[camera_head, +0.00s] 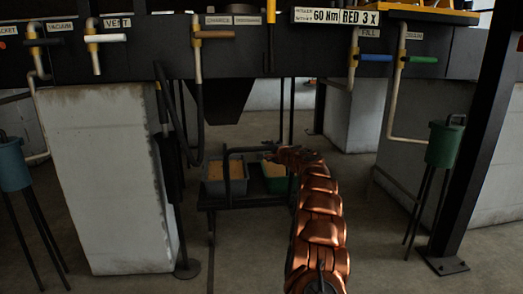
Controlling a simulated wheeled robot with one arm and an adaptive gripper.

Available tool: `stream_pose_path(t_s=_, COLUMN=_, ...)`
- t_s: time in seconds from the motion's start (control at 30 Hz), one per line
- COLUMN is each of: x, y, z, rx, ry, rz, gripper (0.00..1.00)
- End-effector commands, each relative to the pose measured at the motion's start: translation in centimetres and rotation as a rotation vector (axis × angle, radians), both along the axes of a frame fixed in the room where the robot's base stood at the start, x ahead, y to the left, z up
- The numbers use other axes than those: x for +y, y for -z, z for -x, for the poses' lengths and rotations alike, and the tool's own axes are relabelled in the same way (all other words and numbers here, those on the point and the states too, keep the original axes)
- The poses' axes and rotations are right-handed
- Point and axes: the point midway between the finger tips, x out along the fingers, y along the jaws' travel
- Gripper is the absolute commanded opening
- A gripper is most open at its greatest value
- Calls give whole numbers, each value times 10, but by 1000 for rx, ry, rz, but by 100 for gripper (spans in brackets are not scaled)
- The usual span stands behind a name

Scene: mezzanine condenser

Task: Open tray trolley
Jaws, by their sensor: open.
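The tray trolley (236,203) is a low dark-framed cart standing on the floor below the machine, in the middle of the view. A dark upright bar frame rises between the trays. My copper, segmented arm reaches up from the bottom, and my gripper (281,153) is open at the top of the green tray, close to the bar frame. It looks small and dark here, so I cannot tell whether it touches the trolley. My arm hides the trolley's right side.
Pale concrete blocks (105,185) stand left and right under the dark machine body. A blue canister (12,165) and a green canister (445,147) stand on thin legs at the sides. A black post (485,130) rises at right. Hoses hang left of the trolley.

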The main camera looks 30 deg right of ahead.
Motion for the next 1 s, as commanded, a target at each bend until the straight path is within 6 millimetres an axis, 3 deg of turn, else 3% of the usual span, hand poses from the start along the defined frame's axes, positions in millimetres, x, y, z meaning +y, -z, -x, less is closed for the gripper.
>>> stream_pose_path(t_s=0.5, x=-1, y=4, z=-28, rx=2, ry=-2, rz=3, gripper=52)
stream_pose_path(t_s=1.0, x=2, y=8, z=-42, rx=-1, ry=-3, rz=-2, gripper=52)
